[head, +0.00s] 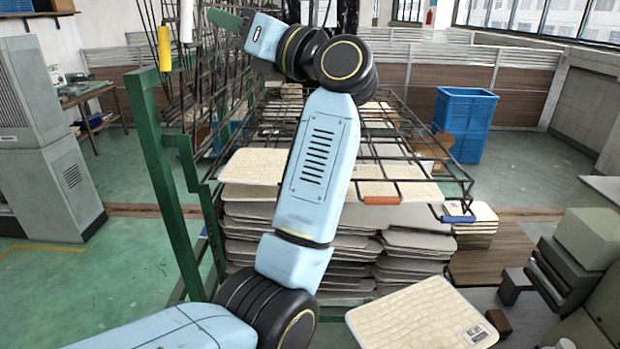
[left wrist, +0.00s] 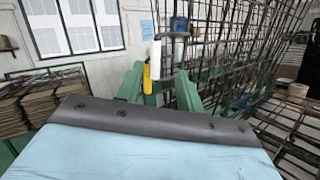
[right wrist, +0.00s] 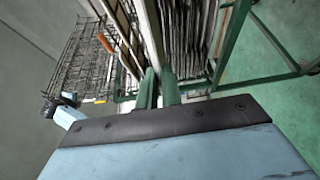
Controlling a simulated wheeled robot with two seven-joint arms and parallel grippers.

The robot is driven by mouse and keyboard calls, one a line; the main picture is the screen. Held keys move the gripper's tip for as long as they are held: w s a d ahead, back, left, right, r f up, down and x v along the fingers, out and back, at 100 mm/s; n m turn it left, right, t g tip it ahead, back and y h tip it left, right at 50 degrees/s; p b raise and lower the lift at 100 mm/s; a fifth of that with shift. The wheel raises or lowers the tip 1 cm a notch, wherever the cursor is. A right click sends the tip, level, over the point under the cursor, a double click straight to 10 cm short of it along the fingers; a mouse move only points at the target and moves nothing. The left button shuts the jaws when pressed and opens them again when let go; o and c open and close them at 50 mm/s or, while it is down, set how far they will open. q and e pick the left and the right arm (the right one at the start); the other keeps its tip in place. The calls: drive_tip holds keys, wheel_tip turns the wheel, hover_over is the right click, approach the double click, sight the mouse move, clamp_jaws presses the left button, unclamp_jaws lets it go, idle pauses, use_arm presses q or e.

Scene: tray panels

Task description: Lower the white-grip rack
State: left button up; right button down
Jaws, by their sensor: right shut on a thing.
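The white grip (head: 186,20) stands upright at the top left of the head view, on the raised wire rack (head: 212,75). In the left wrist view the white grip (left wrist: 155,60) appears between the fingertips, with a yellow grip beside it. My left gripper (head: 222,18) is open, its green fingers pointing at the white grip; whether they touch it is unclear. My right gripper (right wrist: 158,75) is shut on a pale panel (right wrist: 148,30), seen edge-on. A labelled panel (head: 420,312) shows at the front right of the head view; the right gripper is not clear there.
A yellow grip (head: 164,48) hangs left of the white one by the green frame (head: 160,150). Lowered racks carry orange (head: 381,200) and blue (head: 458,219) grips. Panel stacks (head: 250,215) fill the middle. A blue crate stack (head: 464,120) stands behind. Floor at left is clear.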

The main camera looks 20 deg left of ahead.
sight(191, 10)
use_arm(q)
drive_tip(key=a+h+p, duration=0.1)
drive_tip(key=a, duration=0.2)
drive_tip(key=w+a+r+n+h+p, duration=0.1)
drive_tip(key=a, duration=0.2)
drive_tip(key=w+a+r+n+h+p, duration=0.1)
drive_tip(key=a+p, duration=0.1)
drive_tip(key=shift+a+r+g, duration=0.25)
drive_tip(key=shift+a+g, duration=0.15)
drive_tip(key=shift+w+a+f, duration=0.1)
drive_tip(key=shift+w+a, duration=0.15)
drive_tip(key=shift+a, duration=0.3)
clamp_jaws()
